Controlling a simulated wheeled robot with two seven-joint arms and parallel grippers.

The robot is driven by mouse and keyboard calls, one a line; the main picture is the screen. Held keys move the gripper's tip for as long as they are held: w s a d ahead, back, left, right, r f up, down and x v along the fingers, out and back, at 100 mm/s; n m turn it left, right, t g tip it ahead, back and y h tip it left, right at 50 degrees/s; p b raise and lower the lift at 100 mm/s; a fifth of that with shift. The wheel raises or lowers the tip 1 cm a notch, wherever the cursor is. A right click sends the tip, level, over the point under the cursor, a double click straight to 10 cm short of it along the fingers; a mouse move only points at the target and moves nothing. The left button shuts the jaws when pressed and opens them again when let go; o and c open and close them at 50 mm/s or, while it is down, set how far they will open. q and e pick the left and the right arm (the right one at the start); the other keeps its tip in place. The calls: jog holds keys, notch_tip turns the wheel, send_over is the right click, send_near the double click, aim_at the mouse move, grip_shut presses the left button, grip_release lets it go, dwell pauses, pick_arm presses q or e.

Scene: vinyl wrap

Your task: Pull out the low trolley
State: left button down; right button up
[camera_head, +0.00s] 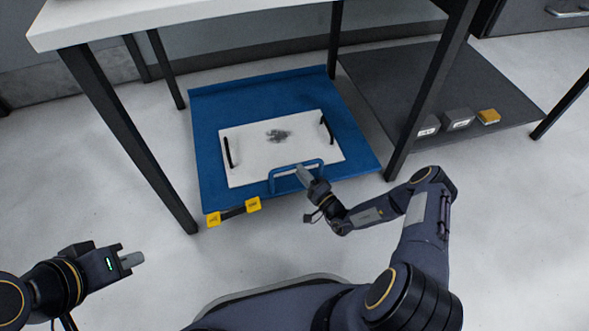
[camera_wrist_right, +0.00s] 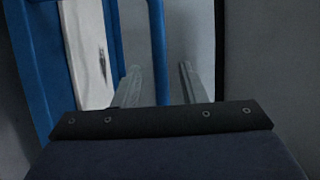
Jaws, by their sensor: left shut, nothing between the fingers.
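The low trolley (camera_head: 207,130) is a blue flat platform on the floor under a white-topped table. A blue loop handle (camera_head: 297,164) stands at its front edge. My right gripper (camera_head: 301,173) is at this handle. In the right wrist view, the fingers of my right gripper (camera_wrist_right: 160,84) are apart, with the blue handle bar (camera_wrist_right: 158,45) between them, nearer the left finger. A gap shows on the bar's right side. My left gripper (camera_head: 134,260) is shut and empty above the floor at lower left, away from the trolley.
A white board (camera_head: 240,155) with two black handles and a dark smudge lies on the trolley. Dark table legs (camera_head: 140,150) stand on both sides. A dark low platform (camera_head: 400,85) with small boxes is to the right. The floor in front is clear.

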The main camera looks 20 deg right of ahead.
aim_at(295, 165)
jog(key=shift+b+x, duration=0.5)
jog(key=shift+x, duration=1.45)
grip_shut()
